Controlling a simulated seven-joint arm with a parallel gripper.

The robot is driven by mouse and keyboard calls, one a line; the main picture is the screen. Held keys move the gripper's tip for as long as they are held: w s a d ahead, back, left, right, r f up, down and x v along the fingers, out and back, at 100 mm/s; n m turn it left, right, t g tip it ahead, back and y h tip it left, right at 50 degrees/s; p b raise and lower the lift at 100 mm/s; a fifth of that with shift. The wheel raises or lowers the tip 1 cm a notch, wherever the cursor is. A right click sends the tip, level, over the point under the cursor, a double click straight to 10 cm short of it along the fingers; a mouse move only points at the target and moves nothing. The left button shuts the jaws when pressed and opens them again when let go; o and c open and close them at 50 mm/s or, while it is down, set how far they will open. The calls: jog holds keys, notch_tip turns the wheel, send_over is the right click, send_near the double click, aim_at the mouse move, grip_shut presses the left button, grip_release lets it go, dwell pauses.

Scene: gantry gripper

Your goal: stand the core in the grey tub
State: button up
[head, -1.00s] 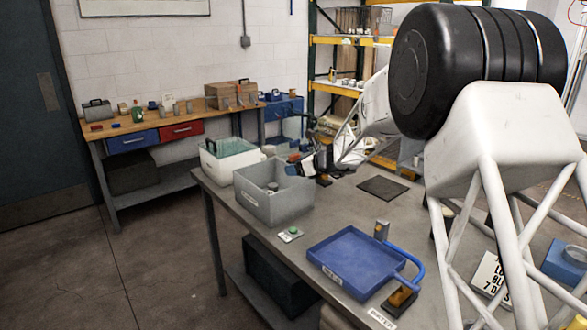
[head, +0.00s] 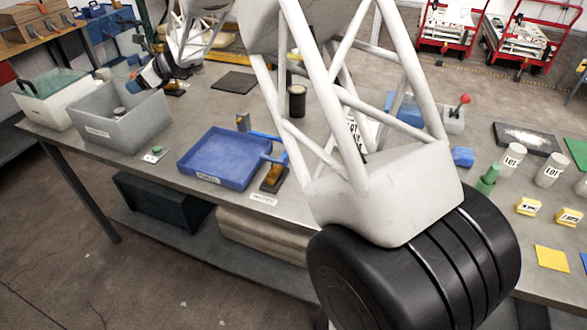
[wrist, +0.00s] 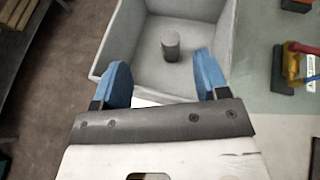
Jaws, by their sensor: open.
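The grey tub (head: 138,128) stands on the left part of the metal table. A grey cylinder (head: 119,112), which looks like the core, stands upright on the tub's floor. The wrist view shows this cylinder (wrist: 170,45) apart from the tub walls (wrist: 118,45). My gripper (wrist: 162,68) has two blue fingers spread wide with nothing between them. It is at the tub's near side in the wrist view, with the cylinder beyond the fingertips. In the head view my gripper is small and partly hidden at the tub's back edge.
A white bin (head: 50,98) with a greenish clear top stands left of the tub. A green button (head: 156,149) lies in front, and a blue tray (head: 222,160) is to the right. A dark cylinder (head: 297,100) stands farther back, partly behind my arm. A dark mat (head: 234,82) lies behind the tray.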

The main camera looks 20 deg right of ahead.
jog(key=s+d+r+n+g+h, duration=0.1)
jog(key=s+d+r+n, duration=0.25)
jog(key=s, duration=0.55)
jog(key=s+d+r+n+g+h, duration=0.15)
jog(key=s+d+n, duration=0.25)
jog(key=s, duration=0.6)
jog(key=s+d+r+n+h, duration=0.2)
jog(key=s+d+r+n, duration=0.2)
jog(key=s, duration=0.5)
jog(key=s+d+f+n+h, duration=0.1)
jog(key=s+d, duration=0.4)
jog(key=s, duration=0.6)
jog(key=s+d+f+n+h, duration=0.2)
jog(key=s+d+n+h, duration=0.2)
jog(key=s, duration=0.7)
jog(key=s+d+f+n+h, duration=0.2)
jog(key=s+d+n, duration=0.4)
jog(key=s, duration=0.5)
jog(key=shift+f+g, duration=0.25)
jog(key=shift+g, duration=0.2)
jog(key=shift+h, duration=0.25)
